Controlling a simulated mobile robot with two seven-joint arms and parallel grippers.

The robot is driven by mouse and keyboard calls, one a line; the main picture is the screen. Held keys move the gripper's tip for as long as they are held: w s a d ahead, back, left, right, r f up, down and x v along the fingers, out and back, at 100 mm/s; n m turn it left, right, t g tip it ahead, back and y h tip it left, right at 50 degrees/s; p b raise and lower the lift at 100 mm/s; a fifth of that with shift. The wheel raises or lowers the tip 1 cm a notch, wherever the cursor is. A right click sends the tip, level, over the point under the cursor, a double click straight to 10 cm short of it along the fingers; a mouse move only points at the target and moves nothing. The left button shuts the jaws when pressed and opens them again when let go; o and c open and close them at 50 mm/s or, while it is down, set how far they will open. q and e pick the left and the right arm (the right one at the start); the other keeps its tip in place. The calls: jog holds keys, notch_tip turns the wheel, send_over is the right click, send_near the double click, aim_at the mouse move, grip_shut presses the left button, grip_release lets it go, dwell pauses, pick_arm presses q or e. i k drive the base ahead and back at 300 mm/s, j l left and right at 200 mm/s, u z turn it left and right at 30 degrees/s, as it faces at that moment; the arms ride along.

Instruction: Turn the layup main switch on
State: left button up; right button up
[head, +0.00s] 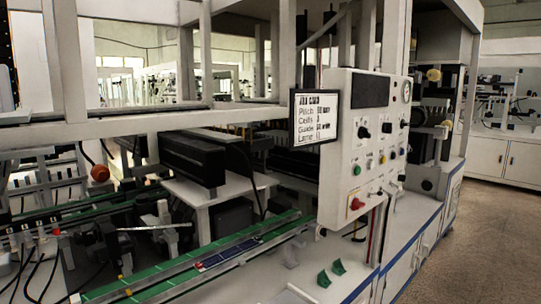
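A pale control panel (374,117) stands on the machine's front, right of the middle. It carries a dark display (370,90) at the top and several knobs and buttons below. A red handle on a yellow plate (356,203) sits at its lower left; it looks like the main switch, but I cannot read its label or position. Black knobs (364,133) and a green button (357,170) sit above it. Neither of my grippers is in view.
A framed notice (316,116) hangs left of the panel. A green conveyor (150,277) with a blue cell strip (228,254) runs at lower left. Small green brackets (338,267) lie on the pale deck. Open floor (490,235) lies at the right, beside the cabinets.

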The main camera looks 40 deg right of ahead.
aim_at(356, 205)
jog(key=z, duration=1.9)
